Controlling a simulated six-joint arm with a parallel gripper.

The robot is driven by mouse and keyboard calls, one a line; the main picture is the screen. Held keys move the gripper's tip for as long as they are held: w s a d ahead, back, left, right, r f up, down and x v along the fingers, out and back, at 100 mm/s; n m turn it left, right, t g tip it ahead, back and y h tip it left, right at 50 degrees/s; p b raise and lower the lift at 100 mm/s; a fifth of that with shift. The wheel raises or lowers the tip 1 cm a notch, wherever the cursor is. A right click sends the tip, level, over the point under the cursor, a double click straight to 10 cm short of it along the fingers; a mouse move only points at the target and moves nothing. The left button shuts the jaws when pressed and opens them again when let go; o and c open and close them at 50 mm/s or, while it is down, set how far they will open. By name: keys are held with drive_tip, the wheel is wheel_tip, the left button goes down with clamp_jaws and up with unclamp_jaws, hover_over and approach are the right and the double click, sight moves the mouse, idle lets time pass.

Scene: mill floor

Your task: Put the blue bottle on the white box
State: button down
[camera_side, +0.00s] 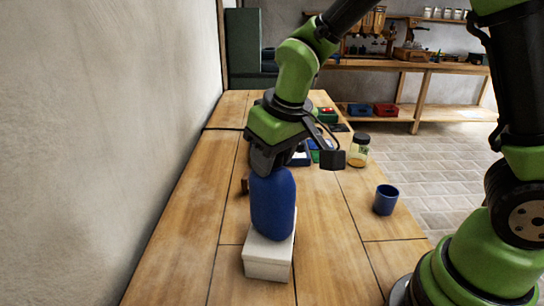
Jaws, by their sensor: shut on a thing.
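The blue bottle (273,206) is upright, with its top inside my gripper (267,170). My gripper points down and is shut on the bottle's upper end, which the jaws hide. The white box (267,263) lies on the wooden table directly below the bottle. The bottle's base overlaps the box's top face in the picture. I cannot tell for sure whether the base touches the box or hangs just above it.
A dark blue cup (386,199) and a glass jar (359,151) with a dark lid stand to the right. Partly hidden items lie behind my gripper, including a green and red thing (327,114). A plain wall (170,110) borders the table's left. The front table is clear.

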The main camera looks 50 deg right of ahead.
drive_tip(key=shift+f, duration=0.15)
drive_tip(key=c, duration=0.7)
unclamp_jaws()
drive_tip(key=v, duration=1.1)
drive_tip(key=s+d+m+t, duration=0.1)
drive_tip(key=s, duration=0.3)
drive_tip(key=s+d+m+t+y, duration=0.1)
drive_tip(key=s, duration=0.4)
drive_tip(key=s+d+m+t+y, duration=0.1)
drive_tip(key=s+m, duration=0.1)
drive_tip(key=s, duration=0.2)
drive_tip(key=shift+s+r+t, duration=0.3)
drive_tip(key=shift+r+t, duration=0.1)
